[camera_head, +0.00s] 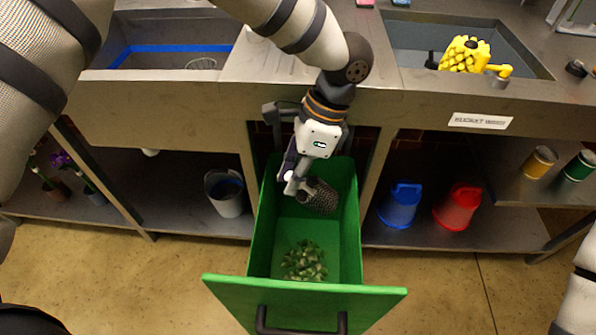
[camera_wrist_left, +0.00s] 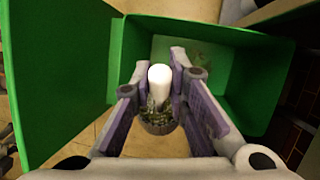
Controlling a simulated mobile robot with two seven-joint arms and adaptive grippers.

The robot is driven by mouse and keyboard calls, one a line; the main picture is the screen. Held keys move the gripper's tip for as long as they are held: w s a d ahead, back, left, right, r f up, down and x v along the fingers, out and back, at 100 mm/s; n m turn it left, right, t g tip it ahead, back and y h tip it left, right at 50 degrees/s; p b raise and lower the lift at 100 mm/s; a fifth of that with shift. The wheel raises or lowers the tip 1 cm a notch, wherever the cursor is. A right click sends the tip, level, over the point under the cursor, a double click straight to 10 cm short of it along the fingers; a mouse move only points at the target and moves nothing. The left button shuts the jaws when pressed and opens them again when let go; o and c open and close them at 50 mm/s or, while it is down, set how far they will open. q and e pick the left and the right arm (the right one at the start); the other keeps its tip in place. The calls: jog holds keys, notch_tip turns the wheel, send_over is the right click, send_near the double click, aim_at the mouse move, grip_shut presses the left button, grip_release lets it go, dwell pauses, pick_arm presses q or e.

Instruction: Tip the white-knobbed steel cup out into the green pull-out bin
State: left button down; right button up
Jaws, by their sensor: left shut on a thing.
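The steel cup (camera_head: 320,196) is dark and perforated, with a white knob (camera_head: 288,176). It is tilted on its side over the inside of the green pull-out bin (camera_head: 347,225), which stands open. My left gripper (camera_head: 294,182) reaches down into the bin and is shut on the cup at its knob. In the left wrist view, the white knob (camera_wrist_left: 160,80) sits between the two fingers, with the cup below it. A clump of green leafy bits (camera_head: 304,262) lies on the bin floor. My right gripper is out of view.
The steel counter edge (camera_head: 215,105) runs above the bin. A grey bucket (camera_head: 226,196) stands to the left, and a blue bucket (camera_head: 400,206) and red bucket (camera_head: 459,207) to the right. The bin's front panel (camera_head: 300,297) has a dark handle.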

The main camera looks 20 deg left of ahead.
pick_arm(q)
jog(key=f+t+h+b, duration=0.1)
jog(key=h+b, duration=0.1)
jog(key=h, duration=0.2)
jog(key=f+m+t+h+b, duration=0.1)
jog(key=f+h+b, duration=0.1)
jog(key=h, duration=0.3)
jog(key=a+f+t+h+b, duration=0.1)
jog(key=f+h+b, duration=0.1)
jog(key=h+b, duration=0.1)
jog(key=shift+s+t+h, duration=0.15)
jog(key=shift+t+h, duration=0.25)
jog(key=shift+h, duration=0.3)
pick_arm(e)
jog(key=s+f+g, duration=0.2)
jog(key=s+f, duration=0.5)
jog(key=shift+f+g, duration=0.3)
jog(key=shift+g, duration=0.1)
